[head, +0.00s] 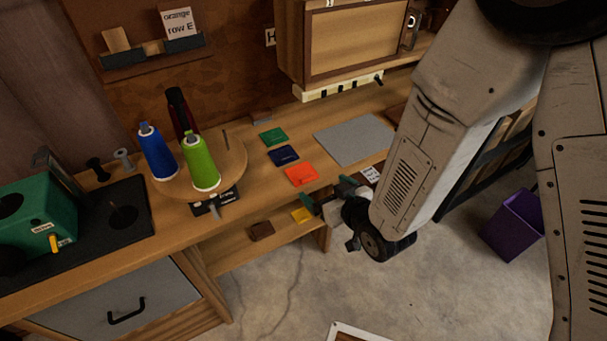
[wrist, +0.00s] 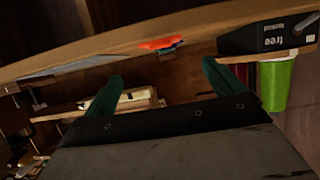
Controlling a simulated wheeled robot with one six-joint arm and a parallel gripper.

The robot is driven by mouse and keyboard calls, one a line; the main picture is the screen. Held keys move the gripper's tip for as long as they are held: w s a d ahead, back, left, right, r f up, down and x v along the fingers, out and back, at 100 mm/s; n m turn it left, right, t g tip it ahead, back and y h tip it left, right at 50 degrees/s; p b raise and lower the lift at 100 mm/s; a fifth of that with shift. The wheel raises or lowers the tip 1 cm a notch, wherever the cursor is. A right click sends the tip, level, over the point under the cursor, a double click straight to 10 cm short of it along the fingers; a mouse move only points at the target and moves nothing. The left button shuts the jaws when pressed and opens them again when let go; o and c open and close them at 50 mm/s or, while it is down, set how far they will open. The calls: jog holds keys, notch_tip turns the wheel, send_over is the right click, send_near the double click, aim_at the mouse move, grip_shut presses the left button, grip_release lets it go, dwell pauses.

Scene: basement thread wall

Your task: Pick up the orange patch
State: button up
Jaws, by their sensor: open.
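The orange patch (head: 301,175) lies flat on the wooden bench top near its front edge, in front of the dark blue patch (head: 284,155) and the green patch (head: 273,137). In the wrist view, which looks upside down, the orange patch (wrist: 160,43) shows edge-on at the bench edge, between the directions of the two fingers. My gripper (head: 328,194) is open and empty, its green fingers spread, just right of and in front of the orange patch, apart from it. The fingers also show in the wrist view (wrist: 162,72).
A round wooden stand (head: 232,170) with blue (head: 157,152) and green (head: 200,163) spools stands left of the patches. A grey mat (head: 354,139) lies behind right. A lower shelf holds yellow (head: 301,215) and brown (head: 262,230) patches. A purple bin (head: 514,225) stands on the floor.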

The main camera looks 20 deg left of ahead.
aim_at(308, 179)
jog(key=x, duration=0.7)
jog(key=shift+w+a+f, duration=0.1)
jog(key=shift+a+f, duration=0.2)
jog(key=shift+f, duration=0.1)
jog(key=c, duration=1)
